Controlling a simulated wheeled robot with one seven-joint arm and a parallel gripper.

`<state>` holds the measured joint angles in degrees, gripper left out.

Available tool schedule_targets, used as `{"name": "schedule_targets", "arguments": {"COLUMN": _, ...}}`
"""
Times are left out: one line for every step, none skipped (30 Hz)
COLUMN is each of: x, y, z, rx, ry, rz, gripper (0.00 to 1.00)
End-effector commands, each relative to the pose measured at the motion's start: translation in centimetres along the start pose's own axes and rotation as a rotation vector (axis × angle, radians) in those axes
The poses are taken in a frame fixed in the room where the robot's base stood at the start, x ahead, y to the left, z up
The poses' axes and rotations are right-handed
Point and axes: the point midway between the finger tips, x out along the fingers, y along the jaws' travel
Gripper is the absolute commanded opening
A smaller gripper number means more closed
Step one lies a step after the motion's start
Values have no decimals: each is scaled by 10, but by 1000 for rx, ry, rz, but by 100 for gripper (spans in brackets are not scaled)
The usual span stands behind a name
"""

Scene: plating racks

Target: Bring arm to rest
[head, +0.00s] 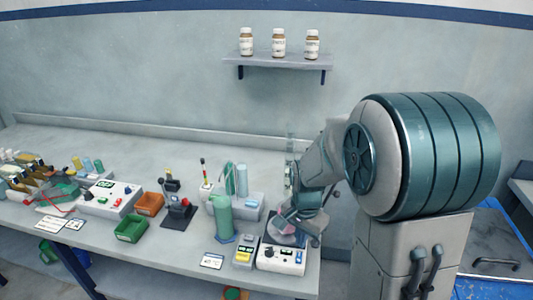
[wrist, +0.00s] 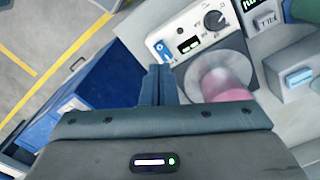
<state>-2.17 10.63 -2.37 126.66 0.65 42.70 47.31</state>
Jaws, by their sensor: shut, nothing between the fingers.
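My arm reaches from the right over the right end of the bench (head: 130,150) in the head view. My gripper (wrist: 158,75) shows in the wrist view with its two fingers together and nothing between them. It is just left of a pink vessel (wrist: 228,83), apart from it in the picture. The vessel stands on the round plate of a white device (wrist: 190,30) with a knob and small display.
A green cylinder (head: 222,218) and a small yellow-and-grey device (head: 244,254) stand left of the white device. Orange (head: 149,203) and green (head: 131,229) bins are further left. A wall shelf (head: 277,60) holds three bottles. A blue cabinet (wrist: 95,95) and open floor show in the wrist view.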

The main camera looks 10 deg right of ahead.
Motion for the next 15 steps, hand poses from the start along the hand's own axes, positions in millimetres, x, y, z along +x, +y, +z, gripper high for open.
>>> {"name": "schedule_targets", "arguments": {"x": -2, "y": 1, "z": 0, "rx": -5, "ry": 2, "rz": -3, "gripper": 0}}
{"name": "schedule_targets", "arguments": {"x": -4, "y": 1, "z": 1, "rx": -12, "ry": 4, "rz": -5, "gripper": 0}}
{"name": "schedule_targets", "arguments": {"x": -8, "y": 3, "z": 2, "rx": -27, "ry": 9, "rz": -11, "gripper": 0}}
{"name": "schedule_targets", "arguments": {"x": -12, "y": 4, "z": 4, "rx": -41, "ry": 13, "rz": -16, "gripper": 0}}
{"name": "schedule_targets", "arguments": {"x": -17, "y": 6, "z": 6, "rx": -60, "ry": 19, "rz": -23, "gripper": 0}}
{"name": "schedule_targets", "arguments": {"x": -24, "y": 9, "z": 8, "rx": -90, "ry": 28, "rz": -33, "gripper": 0}}
{"name": "schedule_targets", "arguments": {"x": -30, "y": 12, "z": 11, "rx": -117, "ry": 36, "rz": -40, "gripper": 0}}
{"name": "schedule_targets", "arguments": {"x": -37, "y": 16, "z": 14, "rx": -146, "ry": 45, "rz": -49, "gripper": 0}}
{"name": "schedule_targets", "arguments": {"x": -46, "y": 20, "z": 18, "rx": -189, "ry": 60, "rz": -62, "gripper": 0}}
{"name": "schedule_targets", "arguments": {"x": -53, "y": 24, "z": 22, "rx": -223, "ry": 70, "rz": -70, "gripper": 0}}
{"name": "schedule_targets", "arguments": {"x": -59, "y": 28, "z": 26, "rx": -256, "ry": 81, "rz": -78, "gripper": 0}}
{"name": "schedule_targets", "arguments": {"x": -67, "y": 34, "z": 31, "rx": -301, "ry": 97, "rz": -87, "gripper": 0}}
{"name": "schedule_targets", "arguments": {"x": -73, "y": 38, "z": 35, "rx": -334, "ry": 109, "rz": -94, "gripper": 0}}
{"name": "schedule_targets", "arguments": {"x": -78, "y": 42, "z": 38, "rx": -367, "ry": 121, "rz": -101, "gripper": 0}}
{"name": "schedule_targets", "arguments": {"x": -85, "y": 48, "z": 44, "rx": -412, "ry": 138, "rz": -109, "gripper": 0}}
